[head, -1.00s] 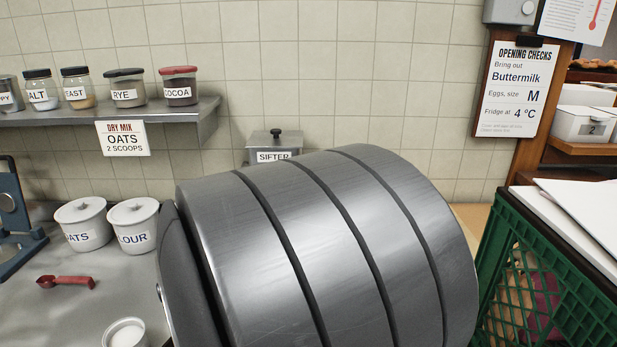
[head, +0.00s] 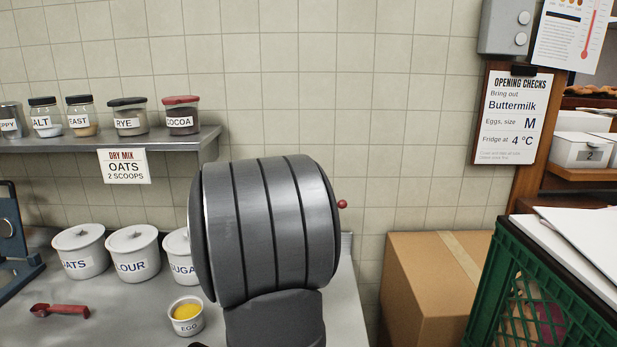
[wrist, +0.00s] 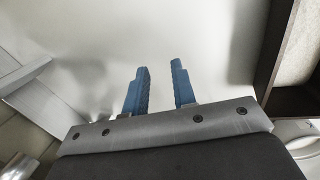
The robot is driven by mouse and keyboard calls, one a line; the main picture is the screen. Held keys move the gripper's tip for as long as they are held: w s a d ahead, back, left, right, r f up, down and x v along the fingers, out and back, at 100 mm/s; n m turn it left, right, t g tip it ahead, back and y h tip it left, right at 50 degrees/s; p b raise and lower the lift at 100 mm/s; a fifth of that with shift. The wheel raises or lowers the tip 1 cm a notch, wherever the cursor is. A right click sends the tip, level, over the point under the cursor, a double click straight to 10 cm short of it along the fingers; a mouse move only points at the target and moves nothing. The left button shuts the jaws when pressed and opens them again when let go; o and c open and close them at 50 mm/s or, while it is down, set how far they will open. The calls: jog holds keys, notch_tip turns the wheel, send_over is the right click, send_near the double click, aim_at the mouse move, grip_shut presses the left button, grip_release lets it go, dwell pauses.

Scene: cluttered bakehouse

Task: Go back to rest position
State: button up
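My gripper (wrist: 160,66) shows in the wrist view with its two blue fingers apart. Nothing is between them. A pale, blurred surface fills the view beyond the fingertips. In the head view my grey arm link stands large in the middle, and the gripper itself is hidden.
On the counter left of my arm are the oats bin (head: 80,252), the flour bin (head: 133,254), a partly hidden sugar bin (head: 176,245), an egg cup (head: 186,318) and a red scoop (head: 60,311). A cardboard box (head: 430,290) and green crate (head: 540,290) stand right.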

jog(key=w, duration=0.6)
jog(key=shift+w, duration=0.25)
jog(key=shift+o, duration=0.3)
jog(key=o, duration=1.1)
jog(key=shift+a, duration=0.2)
jog(key=shift+c, duration=0.2)
jog(key=o, duration=0.6)
jog(key=shift+n+y, duration=0.4)
jog(key=shift+n, duration=0.4)
jog(key=a+r, duration=0.1)
jog(key=a, duration=0.2)
jog(key=a+r, duration=0.2)
jog(key=a, duration=0.1)
jog(key=a+r, duration=0.2)
jog(key=a, duration=0.1)
jog(key=shift+s+a+r, duration=0.15)
jog(key=shift+a+r, duration=0.05)
jog(key=shift+a, duration=0.15)
jog(key=shift+c, duration=0.2)
jog(key=s+a+r+n+g, duration=0.1)
jog(key=s+a+r, duration=0.15)
jog(key=a, duration=0.25)
jog(key=s+a+r+n, duration=0.1)
jog(key=a+r, duration=0.3)
jog(key=a, duration=0.2)
notch_tip(320, 180, down, 10)
jog(key=shift+d+y, duration=0.15)
jog(key=shift+y, duration=0.25)
jog(key=shift+r, duration=0.1)
